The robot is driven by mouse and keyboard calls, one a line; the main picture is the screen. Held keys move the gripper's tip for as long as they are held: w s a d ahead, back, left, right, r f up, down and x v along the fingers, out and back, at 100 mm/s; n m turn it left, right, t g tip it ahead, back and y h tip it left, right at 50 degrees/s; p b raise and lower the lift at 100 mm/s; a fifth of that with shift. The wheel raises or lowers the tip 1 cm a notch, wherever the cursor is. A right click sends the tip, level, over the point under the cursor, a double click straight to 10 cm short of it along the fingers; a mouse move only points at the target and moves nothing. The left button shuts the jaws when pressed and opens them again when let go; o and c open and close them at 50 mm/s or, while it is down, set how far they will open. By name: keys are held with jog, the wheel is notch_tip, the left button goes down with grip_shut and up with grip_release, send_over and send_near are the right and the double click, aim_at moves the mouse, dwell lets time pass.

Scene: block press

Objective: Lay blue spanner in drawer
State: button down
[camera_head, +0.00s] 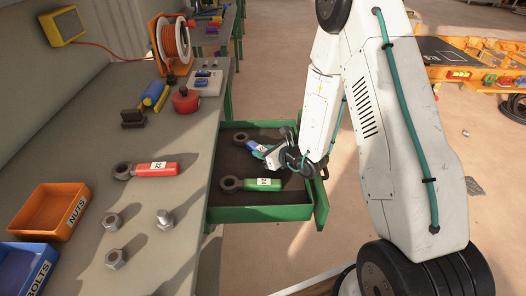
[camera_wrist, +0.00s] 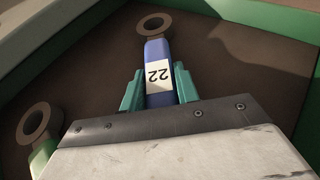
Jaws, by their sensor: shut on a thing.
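The blue spanner (camera_wrist: 156,54), with a ring end and a white label reading 22, is between the teal fingers of my gripper (camera_wrist: 160,90) in the wrist view. My gripper is shut on its handle. In the head view the blue spanner (camera_head: 257,147) is partly hidden by my gripper (camera_head: 270,156). It is over or in the open green drawer (camera_head: 262,214), which has a dark floor; I cannot tell whether it touches that floor. A green spanner (camera_head: 262,184) labelled 24 lies in the drawer, and its ring shows in the wrist view (camera_wrist: 40,121).
A red spanner (camera_head: 155,169) lies on the grey bench (camera_head: 180,212) left of the drawer. An orange nuts bin (camera_head: 50,211), a blue bolts bin (camera_head: 25,268) and several loose nuts and bolts are on the bench. An orange cart (camera_head: 470,70) stands at right.

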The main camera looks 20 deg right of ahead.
jog(key=c, duration=1)
grip_release()
jog(key=shift+f, duration=0.1)
jog(key=shift+c, duration=0.2)
